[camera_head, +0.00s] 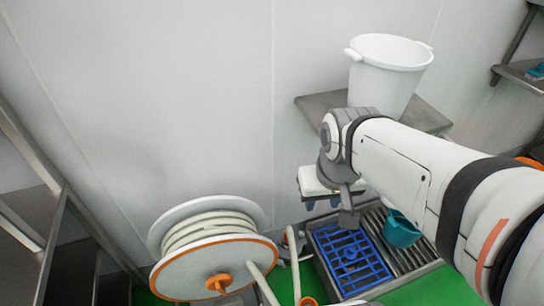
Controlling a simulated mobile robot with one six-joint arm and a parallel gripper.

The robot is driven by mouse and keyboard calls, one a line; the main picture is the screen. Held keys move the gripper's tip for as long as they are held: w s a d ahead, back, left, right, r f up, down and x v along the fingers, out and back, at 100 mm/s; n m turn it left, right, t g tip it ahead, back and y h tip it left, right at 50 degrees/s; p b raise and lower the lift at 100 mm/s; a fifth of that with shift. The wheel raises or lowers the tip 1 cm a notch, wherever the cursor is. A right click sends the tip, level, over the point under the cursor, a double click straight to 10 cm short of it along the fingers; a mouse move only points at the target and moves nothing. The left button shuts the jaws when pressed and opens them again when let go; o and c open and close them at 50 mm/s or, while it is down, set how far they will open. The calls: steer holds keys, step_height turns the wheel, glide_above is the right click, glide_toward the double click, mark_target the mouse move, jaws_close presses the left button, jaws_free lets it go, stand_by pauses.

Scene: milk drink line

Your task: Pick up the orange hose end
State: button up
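A hose reel (212,262) with white discs, an orange rim and an orange hub stands at the lower left, with a cream hose (210,230) wound on it. A length of hose runs from the reel down to the bottom edge. A small orange piece (308,301), which may be the hose end, is cut off by the bottom edge. My gripper (348,218) points down above the blue grate, to the right of and above that orange piece, apart from it. Its fingers are too small and overlapped to tell open from shut. I see nothing held in it.
A blue grate (350,262) sits in a metal floor drain (408,254) with a teal container (402,230) on it. A white bucket (388,72) stands on a metal shelf (318,105). Metal racks (60,240) stand at the left. Green floor (283,285) shows between reel and drain.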

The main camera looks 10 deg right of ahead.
steer(key=shift+o, duration=0.2)
steer(key=shift+o, duration=0.8)
steer(key=shift+f, duration=0.1)
steer(key=o, duration=0.3)
steer(key=w+f+b, duration=0.8)
steer(key=f, duration=0.4)
steer(key=w+f+g+b, duration=0.1)
steer(key=w+f+b, duration=0.7)
steer(key=f, duration=0.4)
steer(key=shift+w+d+f+m+g+b, duration=0.35)
steer(key=shift+w+d+b, duration=0.1)
steer(key=shift+w, duration=0.3)
steer(key=b, duration=0.8)
glide_toward(288, 230)
steer(key=shift+m+g, duration=0.25)
steer(key=shift+g, duration=0.2)
steer(key=f+b, duration=0.1)
steer(key=f, duration=0.1)
steer(key=f+b, duration=0.1)
steer(key=f, duration=0.1)
steer(key=w+d+f+b, duration=0.1)
steer(key=f+b, duration=0.1)
steer(key=f, duration=0.1)
steer(key=shift+f, duration=0.1)
steer(key=shift+s+a+f+b, duration=0.15)
steer(key=shift+f+b, duration=0.5)
steer(key=shift+f, duration=0.7)
steer(key=shift+w+a+f+b, duration=0.1)
steer(key=shift+a+f+b, duration=0.15)
steer(key=shift+f+b, duration=0.75)
